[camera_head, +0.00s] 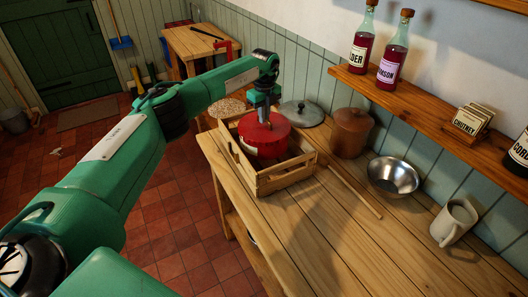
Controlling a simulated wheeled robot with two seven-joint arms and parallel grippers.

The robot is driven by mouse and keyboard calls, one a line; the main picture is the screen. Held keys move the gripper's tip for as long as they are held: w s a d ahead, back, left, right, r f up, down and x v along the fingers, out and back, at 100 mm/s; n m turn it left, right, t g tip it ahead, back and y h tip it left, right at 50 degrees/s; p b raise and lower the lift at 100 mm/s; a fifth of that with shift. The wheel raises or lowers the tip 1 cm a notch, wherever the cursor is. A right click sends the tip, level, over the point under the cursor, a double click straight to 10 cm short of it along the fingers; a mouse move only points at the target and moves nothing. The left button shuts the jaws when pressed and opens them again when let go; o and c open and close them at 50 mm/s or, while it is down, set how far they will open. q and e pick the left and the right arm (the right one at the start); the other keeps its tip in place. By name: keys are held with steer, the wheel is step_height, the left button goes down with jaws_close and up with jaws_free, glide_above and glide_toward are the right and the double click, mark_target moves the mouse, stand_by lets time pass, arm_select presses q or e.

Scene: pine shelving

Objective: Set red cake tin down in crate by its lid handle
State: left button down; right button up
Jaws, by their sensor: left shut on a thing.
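The red cake tin (264,138) is round, with a red lid and a pale patch low on its side. It sits level within the walls of the wooden slatted crate (285,178), near the back left of the bench. Its top rises above the near crate wall. I cannot tell whether its base touches the crate floor. My left gripper (264,116) points down over the middle of the lid and is shut on the lid handle, which its fingers mostly hide. My right gripper is not in view.
On the wooden bench (330,235), a brown lidded pot (351,132) stands right of the crate and a grey lid (301,113) behind it. A wooden stick (354,191), a steel bowl (393,176) and a mug (453,222) lie further right. The bench front is clear.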

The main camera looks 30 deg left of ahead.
mark_target(264, 125)
arm_select(q)
steer(key=shift+f+b, duration=1.5)
steer(key=shift+f, duration=1.5)
steer(key=c, duration=1.8)
jaws_free()
steer(key=o, duration=0.3)
steer(key=shift+s+d+r, duration=0.1)
steer(key=shift+o, duration=0.2)
